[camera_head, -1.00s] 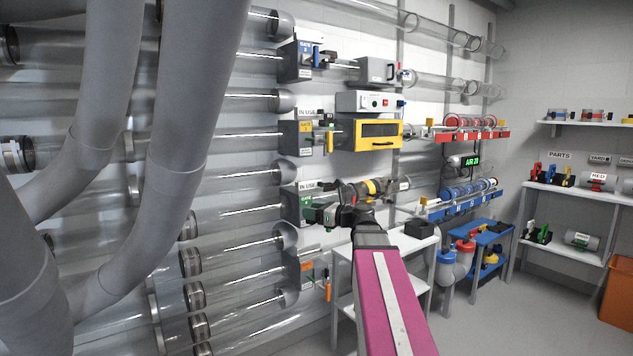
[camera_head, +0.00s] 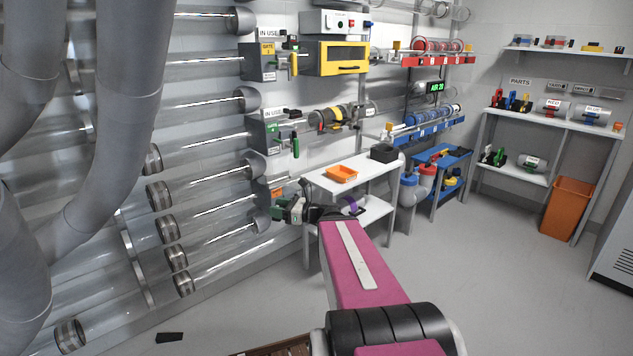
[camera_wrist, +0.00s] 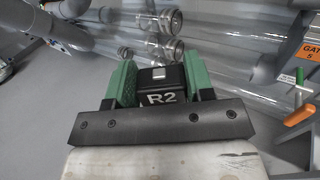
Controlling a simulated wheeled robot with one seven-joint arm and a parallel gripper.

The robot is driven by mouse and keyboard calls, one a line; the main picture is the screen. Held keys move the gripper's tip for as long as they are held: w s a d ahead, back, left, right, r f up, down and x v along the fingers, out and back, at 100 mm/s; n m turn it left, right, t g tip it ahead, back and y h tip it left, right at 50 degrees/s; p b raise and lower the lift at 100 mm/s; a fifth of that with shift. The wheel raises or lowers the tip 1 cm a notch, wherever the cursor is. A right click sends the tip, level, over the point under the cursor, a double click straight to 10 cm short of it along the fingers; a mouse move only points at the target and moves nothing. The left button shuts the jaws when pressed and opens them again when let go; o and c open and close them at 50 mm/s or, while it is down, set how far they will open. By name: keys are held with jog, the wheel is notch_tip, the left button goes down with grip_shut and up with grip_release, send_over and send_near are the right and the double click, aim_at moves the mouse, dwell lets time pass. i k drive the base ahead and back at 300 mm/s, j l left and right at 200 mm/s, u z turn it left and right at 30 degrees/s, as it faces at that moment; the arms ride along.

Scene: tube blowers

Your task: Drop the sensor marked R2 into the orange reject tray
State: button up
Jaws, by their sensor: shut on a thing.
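The black sensor marked R2 (camera_wrist: 160,90) is held between the green fingers of my gripper (camera_wrist: 158,84) in the wrist view. In the head view my gripper (camera_head: 284,207) is at the end of the pink arm, left of the white bench and lower than its top. The sensor is too small to make out there. The orange reject tray (camera_head: 342,174) lies on top of the white bench, to the right of and above my gripper in the picture. No contents can be made out in it.
The white bench (camera_head: 322,182) also carries a black block (camera_head: 384,153). Clear tubes and gate units line the wall at left; an orange-handled gate (camera_wrist: 299,116) is right in the wrist view. A blue cart (camera_head: 440,154) and orange bin (camera_head: 567,207) stand right.

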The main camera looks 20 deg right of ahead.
aim_at(342, 174)
jog(key=k+j+z, duration=0.2)
jog(key=k+z, duration=0.2)
jog(key=k+j+z, duration=0.1)
jog(key=k+z, duration=0.3)
jog(key=i+l+u, duration=0.1)
jog(key=i+l, duration=0.2)
jog(key=i, duration=0.25)
jog(key=i+l+u, duration=0.1)
jog(key=i+l, duration=0.2)
jog(key=i, duration=0.2)
jog(key=i+l+u, duration=0.1)
jog(key=i+l, duration=0.25)
jog(key=i, duration=0.2)
